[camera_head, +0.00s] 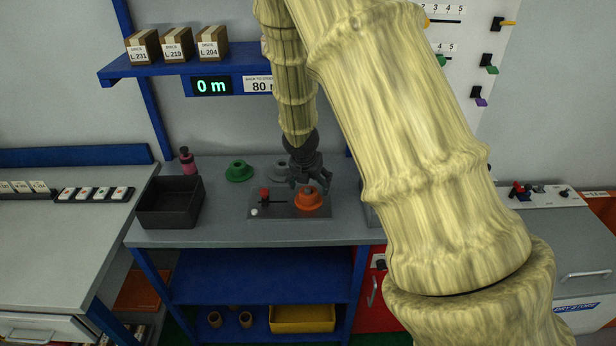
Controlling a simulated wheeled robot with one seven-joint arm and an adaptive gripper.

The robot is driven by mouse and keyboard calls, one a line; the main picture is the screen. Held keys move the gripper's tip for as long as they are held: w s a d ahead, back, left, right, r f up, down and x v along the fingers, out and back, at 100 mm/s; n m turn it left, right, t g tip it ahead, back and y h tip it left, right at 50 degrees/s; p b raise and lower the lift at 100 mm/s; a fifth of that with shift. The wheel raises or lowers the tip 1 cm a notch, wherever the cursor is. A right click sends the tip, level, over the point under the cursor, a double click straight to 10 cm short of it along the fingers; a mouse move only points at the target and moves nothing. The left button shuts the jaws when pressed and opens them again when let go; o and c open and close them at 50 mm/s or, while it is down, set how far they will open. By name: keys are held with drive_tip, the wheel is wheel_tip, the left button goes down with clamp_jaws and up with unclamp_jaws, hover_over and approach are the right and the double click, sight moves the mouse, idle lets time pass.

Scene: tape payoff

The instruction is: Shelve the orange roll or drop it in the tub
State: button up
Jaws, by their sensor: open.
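The orange roll (308,201) sits on the right end of a dark payoff plate (275,214) on the grey bench. A dark open tub (170,204) stands at the left end of the bench. The blue wall shelf (130,70) carries several brown boxes (174,45) on top. A green display (211,86) under the shelf reads "0 m", and a sign (258,84) beside it is partly hidden by my arm.
A green roll (239,171) and a grey roll (279,169) lie behind the plate. A red knob (265,194) stands on the plate. A pink bottle (187,161) stands behind the tub. A yellow bin (302,319) is on the lower shelf. My arm hides much of the right side.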

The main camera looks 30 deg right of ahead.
sight(310, 190)
drive_tip(key=w+f, duration=0.2)
drive_tip(key=f, duration=0.1)
drive_tip(key=shift+w+d+f, duration=0.1)
drive_tip(key=shift+w, duration=0.15)
drive_tip(key=shift+w+d+f, duration=0.1)
drive_tip(key=shift+f, duration=0.2)
drive_tip(key=shift+s+d+f+p, duration=0.2)
drive_tip(key=shift+s+f+p, duration=0.1)
drive_tip(key=shift+s, duration=0.1)
drive_tip(key=shift+d+f, duration=0.15)
drive_tip(key=shift+f, duration=0.1)
drive_tip(key=shift+w+d+f, duration=0.1)
drive_tip(key=shift+w+f, duration=0.45)
drive_tip(key=shift+f, duration=0.2)
drive_tip(key=shift+s+r, duration=0.2)
drive_tip(key=shift+s, duration=0.05)
drive_tip(key=shift+w+f, duration=0.15)
drive_tip(key=c, duration=1.2)
drive_tip(key=shift+c, duration=0.2)
